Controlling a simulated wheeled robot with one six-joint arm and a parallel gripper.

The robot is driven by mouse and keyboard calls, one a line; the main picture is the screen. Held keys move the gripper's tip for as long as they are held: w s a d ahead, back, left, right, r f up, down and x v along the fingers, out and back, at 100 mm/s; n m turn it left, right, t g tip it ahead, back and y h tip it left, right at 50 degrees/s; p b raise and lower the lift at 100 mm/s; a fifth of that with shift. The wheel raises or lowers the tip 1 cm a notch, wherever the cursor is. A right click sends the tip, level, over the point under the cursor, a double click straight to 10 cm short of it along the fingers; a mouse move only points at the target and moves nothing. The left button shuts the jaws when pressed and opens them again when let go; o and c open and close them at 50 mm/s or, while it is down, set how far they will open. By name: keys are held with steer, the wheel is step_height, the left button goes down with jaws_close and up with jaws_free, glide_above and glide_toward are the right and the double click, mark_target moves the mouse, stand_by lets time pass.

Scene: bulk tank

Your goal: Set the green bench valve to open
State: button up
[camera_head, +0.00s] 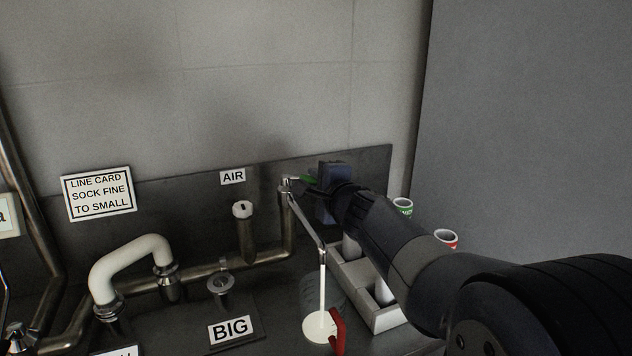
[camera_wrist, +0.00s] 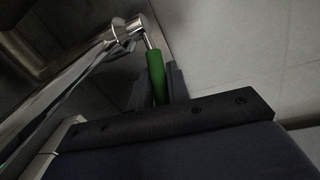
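The green bench valve has a green lever handle (camera_head: 308,179) on a metal pipe fitting (camera_head: 287,183), near the AIR label against the back panel. In the wrist view the green handle (camera_wrist: 155,75) runs from the shiny fitting (camera_wrist: 128,28) down between my two fingers. My gripper (camera_head: 318,181) reaches in from the right. Its fingers (camera_wrist: 157,88) lie close against both sides of the handle and appear shut on it. The handle's lower end is hidden by the gripper body.
A thin spout comes down from the fitting toward a white disc (camera_head: 319,327) with a red piece (camera_head: 337,330) beside it. A white rack (camera_head: 386,318) with tubes stands beneath my arm. A capped pipe stub (camera_head: 243,235) and a white bent hose (camera_head: 128,257) are to the left.

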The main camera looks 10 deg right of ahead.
steer(key=o, duration=0.4)
steer(key=shift+p+v, duration=0.55)
steer(key=shift+v, duration=4.85)
